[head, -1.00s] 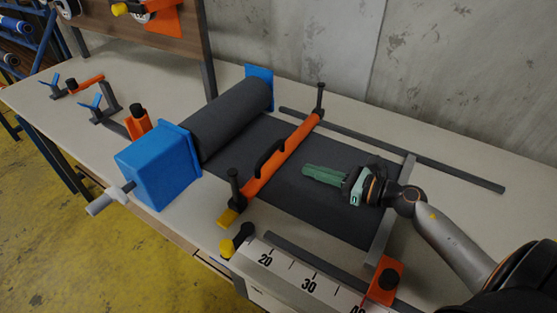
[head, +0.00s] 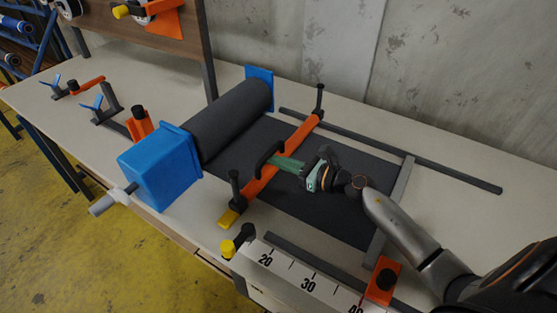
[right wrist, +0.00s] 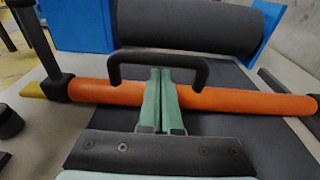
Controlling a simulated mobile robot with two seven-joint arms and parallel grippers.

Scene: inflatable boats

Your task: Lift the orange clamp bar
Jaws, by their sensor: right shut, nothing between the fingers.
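The orange clamp bar (head: 297,138) lies across the dark sheet, with a black arched handle (head: 268,157) at its middle and a dark post at each end. My right gripper (head: 280,164) is shut and empty, its green fingers at the bar beside the handle. In the right wrist view the bar (right wrist: 235,101) runs across the picture. There the closed fingertips (right wrist: 160,73) overlap the bar and end inside the outline of the handle (right wrist: 155,57). I cannot tell whether they touch it. My left gripper is not in view.
A dark roll (head: 232,118) sits between blue end housings, the nearer one (head: 160,170) with a crank. A dark rail (head: 400,151) lies behind the sheet. A ruler (head: 310,285), a yellow-tipped knob (head: 232,245) and an orange block (head: 383,281) are at the front edge.

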